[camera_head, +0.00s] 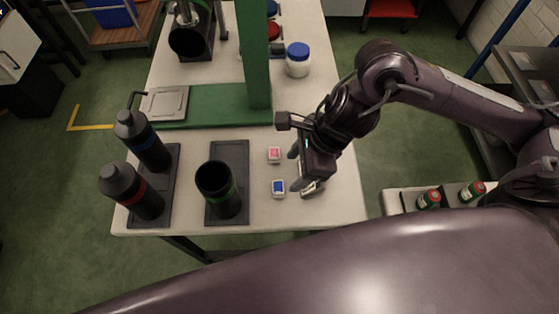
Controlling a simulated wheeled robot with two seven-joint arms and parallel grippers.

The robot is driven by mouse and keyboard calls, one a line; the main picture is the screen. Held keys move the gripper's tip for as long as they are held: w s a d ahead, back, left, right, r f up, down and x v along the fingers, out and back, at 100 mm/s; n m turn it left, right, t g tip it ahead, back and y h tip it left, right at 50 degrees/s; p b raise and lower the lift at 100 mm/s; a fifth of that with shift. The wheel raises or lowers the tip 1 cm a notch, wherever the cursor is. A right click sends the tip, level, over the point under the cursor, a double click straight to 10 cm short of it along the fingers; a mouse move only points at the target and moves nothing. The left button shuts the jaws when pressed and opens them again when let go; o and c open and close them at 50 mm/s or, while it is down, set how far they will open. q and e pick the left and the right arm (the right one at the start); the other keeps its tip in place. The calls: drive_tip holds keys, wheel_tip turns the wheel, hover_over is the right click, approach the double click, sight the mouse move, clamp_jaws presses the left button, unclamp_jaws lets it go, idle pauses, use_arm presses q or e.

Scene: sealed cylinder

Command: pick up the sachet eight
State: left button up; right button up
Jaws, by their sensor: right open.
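Two small sachet-like packets lie flat on the white table: one with a pink-red face (274,155) and one with a blue face (278,187). Their markings are too small to read, so I cannot tell which is sachet eight. My right gripper (303,186) is over the table just right of the blue packet, pointing down with its fingers apart. A small pale shape shows at its fingertips; I cannot tell whether it is another packet or part of a finger. The table under the gripper is partly hidden. My left gripper is out of view.
A black cup with a green band (220,190) stands left of the packets on a dark mat. Two dark bottles, blue-banded (142,140) and red-banded (132,191), stand farther left. A green stand (255,55) and white jar (298,60) are behind. The table's right edge is close.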

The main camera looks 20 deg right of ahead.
sight(280, 187)
drive_tip(key=x, duration=0.2)
drive_tip(key=shift+s+a+f, duration=0.15)
drive_tip(key=shift+a+f, duration=0.05)
drive_tip(key=shift+f, duration=0.05)
drive_tip(key=x, duration=0.2)
drive_tip(key=p+x, duration=0.1)
drive_tip(key=x, duration=0.1)
drive_tip(key=shift+a+f, duration=0.1)
drive_tip(key=shift+f, duration=0.2)
drive_tip(key=shift+a+f, duration=0.1)
drive_tip(key=shift+f, duration=0.2)
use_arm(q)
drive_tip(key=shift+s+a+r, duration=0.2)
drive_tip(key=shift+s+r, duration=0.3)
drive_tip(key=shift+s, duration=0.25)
use_arm(e)
drive_tip(key=c, duration=1.1)
